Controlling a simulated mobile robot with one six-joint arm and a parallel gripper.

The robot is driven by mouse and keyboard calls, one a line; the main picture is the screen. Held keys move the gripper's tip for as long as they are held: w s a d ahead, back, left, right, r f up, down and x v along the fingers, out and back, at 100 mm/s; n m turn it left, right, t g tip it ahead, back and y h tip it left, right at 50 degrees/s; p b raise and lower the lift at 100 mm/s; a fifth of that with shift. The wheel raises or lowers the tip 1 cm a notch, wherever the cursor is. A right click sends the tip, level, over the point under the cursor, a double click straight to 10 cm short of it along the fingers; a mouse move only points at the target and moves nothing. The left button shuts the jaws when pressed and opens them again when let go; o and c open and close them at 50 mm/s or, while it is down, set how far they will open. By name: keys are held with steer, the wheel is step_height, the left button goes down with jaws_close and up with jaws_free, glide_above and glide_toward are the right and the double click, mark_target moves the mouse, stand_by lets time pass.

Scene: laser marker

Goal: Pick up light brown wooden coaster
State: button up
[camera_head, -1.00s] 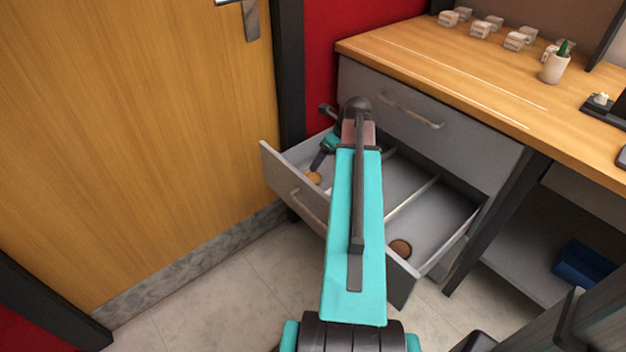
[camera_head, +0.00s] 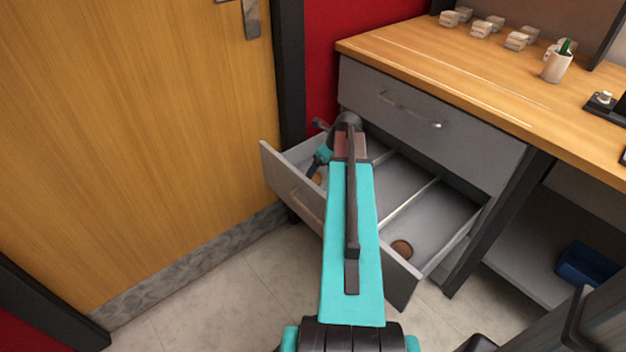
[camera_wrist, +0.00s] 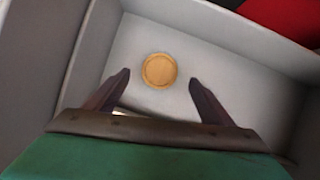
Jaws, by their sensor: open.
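The light brown wooden coaster (camera_wrist: 159,71) is a small round disc lying flat on the floor of the open drawer's left compartment. In the wrist view it sits just beyond and between the fingertips of my gripper (camera_wrist: 160,80), which is open and empty. In the head view my gripper (camera_head: 316,168) reaches down into the left compartment and covers most of the coaster; only a sliver (camera_head: 318,178) shows beside it. I cannot tell the exact height of the fingers above the coaster.
The open drawer (camera_head: 292,197) has thin dividers (camera_head: 410,207) and a darker brown round coaster (camera_head: 402,248) in its right compartment. Drawer walls (camera_wrist: 85,55) stand close around my gripper. A closed drawer and the wooden desktop (camera_head: 440,70) are above. A door (camera_head: 130,150) is at left.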

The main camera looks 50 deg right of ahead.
mark_target(315, 179)
steer(key=shift+b+x, duration=0.7)
steer(key=shift+x, duration=1.85)
steer(key=shift+s, duration=0.1)
steer(key=c, duration=1.1)
